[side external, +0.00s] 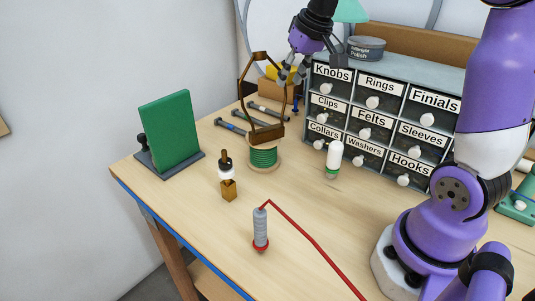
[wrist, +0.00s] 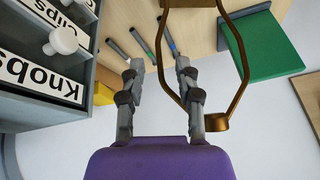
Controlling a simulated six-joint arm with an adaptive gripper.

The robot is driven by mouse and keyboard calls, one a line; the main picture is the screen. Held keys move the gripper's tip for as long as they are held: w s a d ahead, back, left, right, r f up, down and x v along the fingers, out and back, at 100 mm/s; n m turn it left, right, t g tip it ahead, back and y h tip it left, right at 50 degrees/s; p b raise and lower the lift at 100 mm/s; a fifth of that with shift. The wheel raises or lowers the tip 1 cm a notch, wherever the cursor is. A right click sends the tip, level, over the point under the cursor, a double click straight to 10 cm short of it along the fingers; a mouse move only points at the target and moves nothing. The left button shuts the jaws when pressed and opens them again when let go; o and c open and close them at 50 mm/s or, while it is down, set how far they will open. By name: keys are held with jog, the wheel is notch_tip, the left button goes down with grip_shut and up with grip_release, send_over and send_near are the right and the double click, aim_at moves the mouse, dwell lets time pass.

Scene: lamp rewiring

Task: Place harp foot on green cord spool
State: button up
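The bronze harp (side external: 241,88) stands upright, with its flat foot (side external: 267,134) appearing to rest on top of the green cord spool (side external: 263,157). My gripper (side external: 289,78) is beside the harp's upper right side in the side view. In the wrist view its fingers (wrist: 158,65) are spread with a wide gap, and nothing is clamped between them. The harp (wrist: 236,45) shows there mostly right of the fingers, one side wire passing close by the right finger. Whether that finger touches the wire cannot be told. The spool is not visible in the wrist view.
A labelled drawer cabinet (side external: 365,112) stands close right of the harp, with a grey tin (side external: 366,49) on top. Several tools (side external: 229,126) lie behind the spool. A lamp socket (side external: 227,178), white-green bottle (side external: 334,158), grey handle with red cord (side external: 261,228) and green panel (side external: 170,128) stand around.

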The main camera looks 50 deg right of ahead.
jog(key=v, duration=0.6)
jog(key=s+a+f+n+t, duration=0.1)
jog(key=s+a+f+n, duration=0.2)
jog(key=s+a+f, duration=0.5)
jog(key=s+a, duration=0.3)
jog(key=s, duration=0.1)
jog(key=shift+f+n, duration=0.25)
jog(key=shift+n, duration=0.15)
